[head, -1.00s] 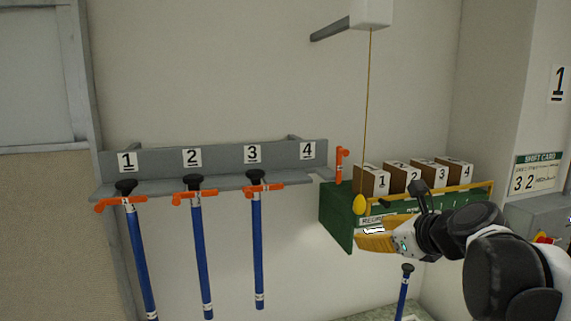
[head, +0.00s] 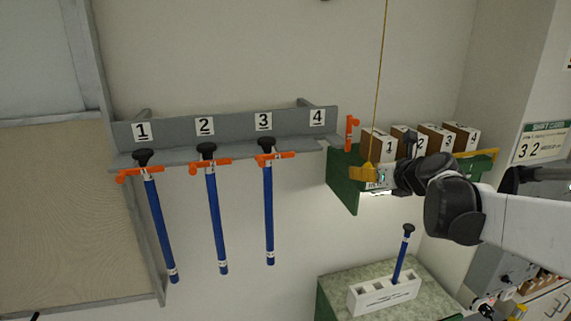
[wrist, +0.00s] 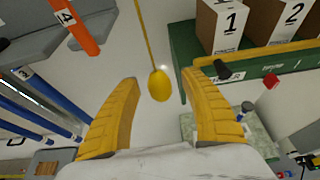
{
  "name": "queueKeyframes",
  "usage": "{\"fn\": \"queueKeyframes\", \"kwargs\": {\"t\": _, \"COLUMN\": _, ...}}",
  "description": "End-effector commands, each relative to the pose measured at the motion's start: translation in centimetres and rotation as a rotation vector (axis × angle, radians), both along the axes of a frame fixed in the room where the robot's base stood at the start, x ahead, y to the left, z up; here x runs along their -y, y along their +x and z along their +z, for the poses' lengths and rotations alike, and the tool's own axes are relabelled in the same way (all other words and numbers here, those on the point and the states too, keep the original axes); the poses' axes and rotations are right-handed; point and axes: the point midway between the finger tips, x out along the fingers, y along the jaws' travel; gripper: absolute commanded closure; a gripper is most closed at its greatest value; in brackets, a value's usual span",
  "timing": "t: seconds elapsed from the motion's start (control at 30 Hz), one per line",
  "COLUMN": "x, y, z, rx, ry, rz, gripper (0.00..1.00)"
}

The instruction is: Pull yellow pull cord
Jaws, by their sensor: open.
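The yellow pull cord (head: 381,85) hangs straight down from above. In the wrist view its oval yellow knob (wrist: 159,86) hangs at the lower end of the cord, between my two yellow fingers and near their tips. My gripper (wrist: 162,84) is open, with a finger on each side of the knob and a gap to each. In the head view my gripper (head: 362,174) is at the bottom of the cord, in front of the green shelf. The knob is hard to tell apart from my yellow fingers there.
A grey rack (head: 225,127) numbered 1 to 4 holds blue rods with orange handles; slot 4 has no rod. An orange piece (head: 351,132) stands at its right end. Numbered boxes (head: 437,139) sit on the green shelf (head: 343,185). Below, a white block (head: 385,293) holds one blue rod.

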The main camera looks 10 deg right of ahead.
Motion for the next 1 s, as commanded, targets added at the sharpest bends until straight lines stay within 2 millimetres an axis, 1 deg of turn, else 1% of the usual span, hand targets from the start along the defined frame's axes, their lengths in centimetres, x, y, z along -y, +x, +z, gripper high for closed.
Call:
{"fn": "queueKeyframes", "kwargs": {"t": 0.1, "x": -0.02, "y": 0.37, "z": -0.14, "rx": 0.0, "ry": -0.001, "rz": 0.0, "gripper": 0.47}}
{"fn": "queueKeyframes", "kwargs": {"t": 0.3, "x": -0.03, "y": 0.38, "z": -0.19, "rx": 0.0, "ry": -0.001, "rz": 0.0, "gripper": 0.47}}
{"fn": "queueKeyframes", "kwargs": {"t": 0.33, "x": -0.03, "y": 0.37, "z": -0.18, "rx": 0.0, "ry": -0.001, "rz": 0.0, "gripper": 0.49}}
{"fn": "queueKeyframes", "kwargs": {"t": 0.37, "x": -0.03, "y": 0.37, "z": -0.18, "rx": 0.0, "ry": -0.001, "rz": 0.0, "gripper": 0.58}}
{"fn": "queueKeyframes", "kwargs": {"t": 0.4, "x": -0.03, "y": 0.37, "z": -0.18, "rx": 0.0, "ry": -0.001, "rz": 0.0, "gripper": 0.7}}
{"fn": "queueKeyframes", "kwargs": {"t": 0.47, "x": -0.03, "y": 0.36, "z": -0.17, "rx": 0.0, "ry": -0.001, "rz": 0.0, "gripper": 0.89}}
{"fn": "queueKeyframes", "kwargs": {"t": 0.5, "x": -0.03, "y": 0.36, "z": -0.17, "rx": 0.0, "ry": -0.001, "rz": 0.0, "gripper": 1.0}}
{"fn": "queueKeyframes", "kwargs": {"t": 0.77, "x": -0.03, "y": 0.36, "z": -0.2, "rx": 0.0, "ry": -0.001, "rz": 0.0, "gripper": 1.0}}
{"fn": "queueKeyframes", "kwargs": {"t": 1.0, "x": -0.03, "y": 0.36, "z": -0.94, "rx": 0.0, "ry": -0.001, "rz": 0.0, "gripper": 1.0}}
